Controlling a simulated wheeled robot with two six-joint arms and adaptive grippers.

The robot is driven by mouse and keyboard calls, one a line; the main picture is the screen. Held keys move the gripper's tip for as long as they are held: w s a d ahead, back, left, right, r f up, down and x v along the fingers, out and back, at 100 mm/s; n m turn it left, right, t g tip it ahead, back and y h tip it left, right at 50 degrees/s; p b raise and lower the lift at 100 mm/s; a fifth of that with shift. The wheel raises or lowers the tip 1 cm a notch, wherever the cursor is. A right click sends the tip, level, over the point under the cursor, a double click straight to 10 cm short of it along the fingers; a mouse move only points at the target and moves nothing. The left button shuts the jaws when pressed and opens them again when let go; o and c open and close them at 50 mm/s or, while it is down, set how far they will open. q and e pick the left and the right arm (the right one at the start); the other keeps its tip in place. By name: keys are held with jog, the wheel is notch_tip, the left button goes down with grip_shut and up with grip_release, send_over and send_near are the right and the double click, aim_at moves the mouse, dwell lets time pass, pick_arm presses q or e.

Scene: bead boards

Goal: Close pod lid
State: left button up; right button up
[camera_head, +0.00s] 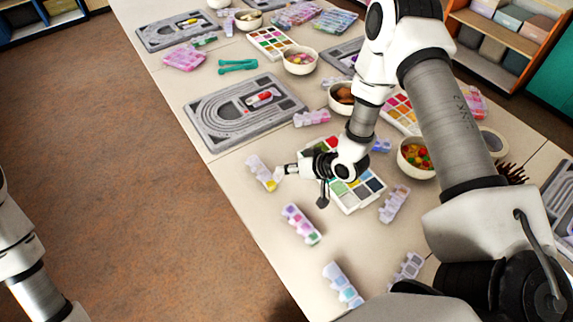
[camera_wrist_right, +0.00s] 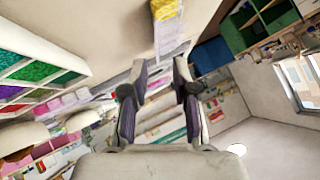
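A translucent pod strip (camera_head: 260,171) lies near the table's front edge in the head view, with a yellow filling at its near end.
A bead tray (camera_head: 359,194) lies under my right arm. More pod strips (camera_head: 301,224) (camera_head: 342,285) (camera_head: 394,204) lie nearby. A grey bead board (camera_head: 205,124) and a bowl of beads (camera_head: 416,158) stand farther off. Bare table lies between the strips.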

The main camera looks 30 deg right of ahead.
jog(key=shift+w+f, duration=0.6)
jog(key=shift+w, duration=0.05)
jog(key=shift+s+a+r, duration=0.15)
jog(key=c, duration=0.5)
grip_shut()
